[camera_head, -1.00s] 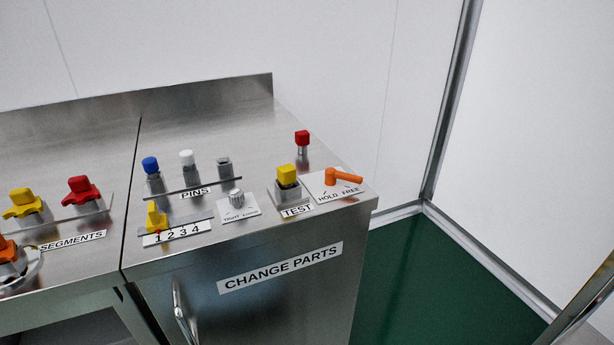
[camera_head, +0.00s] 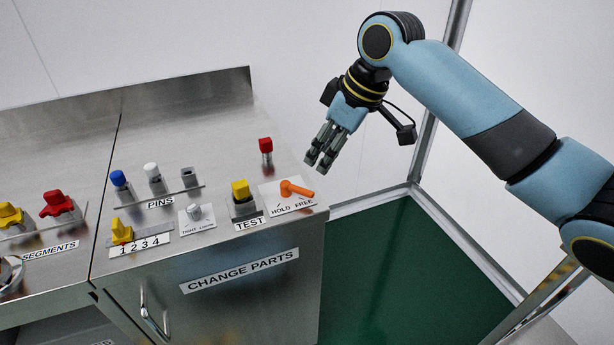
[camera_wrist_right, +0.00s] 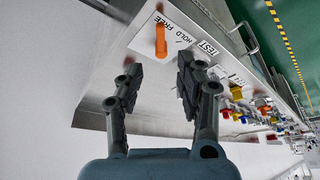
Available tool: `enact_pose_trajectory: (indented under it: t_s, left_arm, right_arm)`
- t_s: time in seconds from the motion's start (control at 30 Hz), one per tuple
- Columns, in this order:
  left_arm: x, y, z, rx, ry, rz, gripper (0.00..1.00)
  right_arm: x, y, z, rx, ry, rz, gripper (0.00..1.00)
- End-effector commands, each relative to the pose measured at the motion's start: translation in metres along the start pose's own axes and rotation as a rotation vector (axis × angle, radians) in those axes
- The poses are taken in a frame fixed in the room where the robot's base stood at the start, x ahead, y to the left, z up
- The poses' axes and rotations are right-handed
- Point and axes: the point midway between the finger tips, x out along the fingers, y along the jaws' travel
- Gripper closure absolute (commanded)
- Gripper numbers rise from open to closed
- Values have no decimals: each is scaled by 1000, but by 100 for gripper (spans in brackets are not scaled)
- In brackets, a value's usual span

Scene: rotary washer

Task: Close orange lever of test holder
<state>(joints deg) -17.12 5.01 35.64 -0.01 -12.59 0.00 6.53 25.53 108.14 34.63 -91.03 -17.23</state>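The orange lever (camera_head: 298,189) sits on a white plate (camera_head: 270,199) marked HOLD and FREE, at the right end of the metal counter. Its handle points right, toward the FREE side. The test holder (camera_head: 243,209) stands left of it, behind the TEST label, with a yellow-topped part (camera_head: 240,189) in it. My right gripper (camera_head: 318,162) is above and behind the lever, apart from it. In the right wrist view the right gripper (camera_wrist_right: 158,65) is open and empty, with the orange lever (camera_wrist_right: 161,41) beyond its fingertips. My left gripper is not in view.
A red-topped part (camera_head: 266,146) stands behind the plate, near my right gripper. The PINS rack (camera_head: 158,195) and a grey knob (camera_head: 194,211) are further left. The counter's right edge drops to a green floor (camera_head: 380,275). White walls stand behind.

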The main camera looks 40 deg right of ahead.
Motion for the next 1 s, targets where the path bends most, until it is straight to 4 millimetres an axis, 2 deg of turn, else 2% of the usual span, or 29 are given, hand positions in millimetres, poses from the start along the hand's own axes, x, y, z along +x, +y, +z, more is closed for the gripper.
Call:
enact_pose_trajectory:
  t_s: [0.3, 0.5, 0.63, 0.9, 1.0]
  left_arm:
    - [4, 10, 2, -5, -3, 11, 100]
    - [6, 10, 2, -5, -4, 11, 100]
    - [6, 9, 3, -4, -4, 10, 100]
    - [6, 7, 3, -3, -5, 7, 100]
    - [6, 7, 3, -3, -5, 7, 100]
  right_arm:
    - [63, -1, 1, 6, -2, -3, 63]
    - [92, -1, 1, 4, -2, -1, 63]
    - [100, 0, 1, 3, -1, 0, 63]
    - [102, 0, 1, 3, -1, 1, 63]
    - [102, 0, 1, 3, -1, 1, 75]
